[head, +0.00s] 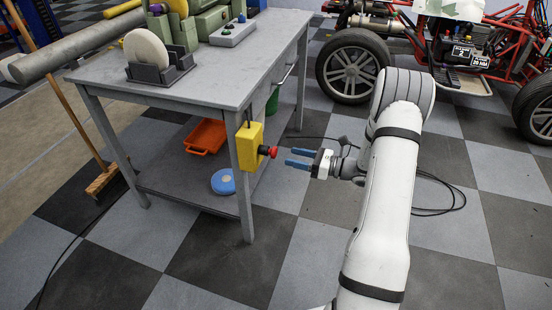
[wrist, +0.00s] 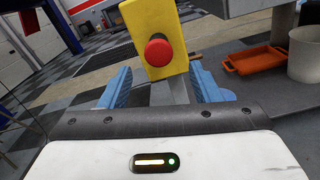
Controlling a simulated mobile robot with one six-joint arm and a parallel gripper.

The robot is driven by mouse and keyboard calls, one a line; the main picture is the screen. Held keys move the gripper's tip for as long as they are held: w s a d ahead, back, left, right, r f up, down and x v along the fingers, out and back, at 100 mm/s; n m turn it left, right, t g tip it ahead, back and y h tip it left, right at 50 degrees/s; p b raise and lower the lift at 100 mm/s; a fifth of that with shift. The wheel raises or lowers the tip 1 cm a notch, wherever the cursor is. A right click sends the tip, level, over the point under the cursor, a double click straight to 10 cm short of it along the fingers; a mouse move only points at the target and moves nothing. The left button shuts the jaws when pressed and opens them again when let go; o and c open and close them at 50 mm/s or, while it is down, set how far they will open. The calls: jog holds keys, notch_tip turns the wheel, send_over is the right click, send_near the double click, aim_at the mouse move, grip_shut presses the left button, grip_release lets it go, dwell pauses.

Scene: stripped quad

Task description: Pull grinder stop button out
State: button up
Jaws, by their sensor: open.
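The grinder stop button is a red mushroom knob (head: 268,151) on a yellow box (head: 250,147). The box is fixed at the front corner leg of the grey workbench. In the wrist view the red knob (wrist: 159,53) faces the camera on the yellow box (wrist: 156,20). My gripper (head: 294,159) has blue fingers, spread apart, with nothing between them. It points left at the button, a short gap to the right of it. In the wrist view the fingers (wrist: 160,90) stand left and right of the button's line, which appears above the fingertips.
The workbench (head: 240,80) carries a green grinder, a grinding disc in a holder (head: 147,50) and a small control box (head: 232,34). An orange tray (head: 205,136) and a blue disc (head: 223,181) lie on its lower shelf. A red buggy (head: 460,50) stands behind. Cables lie on the checkered floor.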

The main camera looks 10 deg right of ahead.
aim_at(276, 153)
jog(key=b+x, duration=0.1)
jog(key=x, duration=0.6)
jog(key=shift+r, duration=0.1)
jog(key=shift+s, duration=0.1)
jog(key=shift+c, duration=0.5)
